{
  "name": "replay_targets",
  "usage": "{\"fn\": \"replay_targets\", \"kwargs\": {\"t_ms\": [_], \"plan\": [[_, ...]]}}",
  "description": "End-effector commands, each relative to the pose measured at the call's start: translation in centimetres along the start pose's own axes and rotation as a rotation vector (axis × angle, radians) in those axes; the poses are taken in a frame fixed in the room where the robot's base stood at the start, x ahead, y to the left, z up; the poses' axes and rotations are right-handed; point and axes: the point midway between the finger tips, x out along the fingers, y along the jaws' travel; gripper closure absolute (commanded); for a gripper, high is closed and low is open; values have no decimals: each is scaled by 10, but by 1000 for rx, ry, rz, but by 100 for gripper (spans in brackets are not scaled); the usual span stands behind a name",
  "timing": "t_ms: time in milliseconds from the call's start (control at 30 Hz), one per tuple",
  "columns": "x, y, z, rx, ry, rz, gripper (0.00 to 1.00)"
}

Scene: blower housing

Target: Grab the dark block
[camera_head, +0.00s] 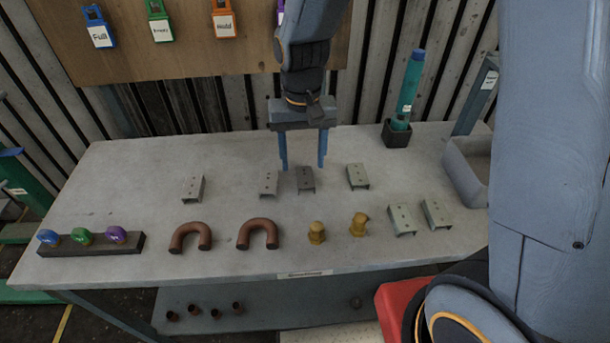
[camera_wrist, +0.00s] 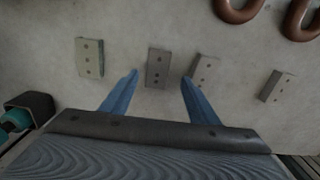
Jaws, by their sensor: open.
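The dark block (camera_head: 305,179) is a small dark grey bracket-like piece with holes, lying on the grey table among lighter ones. My gripper (camera_head: 303,165) points down above the table, with its two blue fingers apart and nothing between them in the head view. In the wrist view the dark block (camera_wrist: 158,68) lies just ahead of the gap between the fingertips (camera_wrist: 160,75). A lighter block (camera_wrist: 204,70) lies close to the right fingertip there, and it shows left of the dark block in the head view (camera_head: 269,183).
Other light blocks lie to the left (camera_head: 193,188) and right (camera_head: 358,176). Two brown U-pipes (camera_head: 258,234) and two brass fittings (camera_head: 317,232) lie nearer the front. A dark cup with a teal tool (camera_head: 407,92) stands at the back right, beside a grey bin (camera_head: 465,180).

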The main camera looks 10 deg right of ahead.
Motion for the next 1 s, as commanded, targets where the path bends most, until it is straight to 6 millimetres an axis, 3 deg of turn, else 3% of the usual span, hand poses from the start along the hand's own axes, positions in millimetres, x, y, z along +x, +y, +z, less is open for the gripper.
{"fn": "replay_targets", "kwargs": {"t_ms": [400,733,767,1000], "plan": [[43,4,2,-4,-2,1,45],[49,3,1,-5,0,0,45],[49,3,1,-4,0,0,47],[49,3,1,-4,0,0,88]]}}
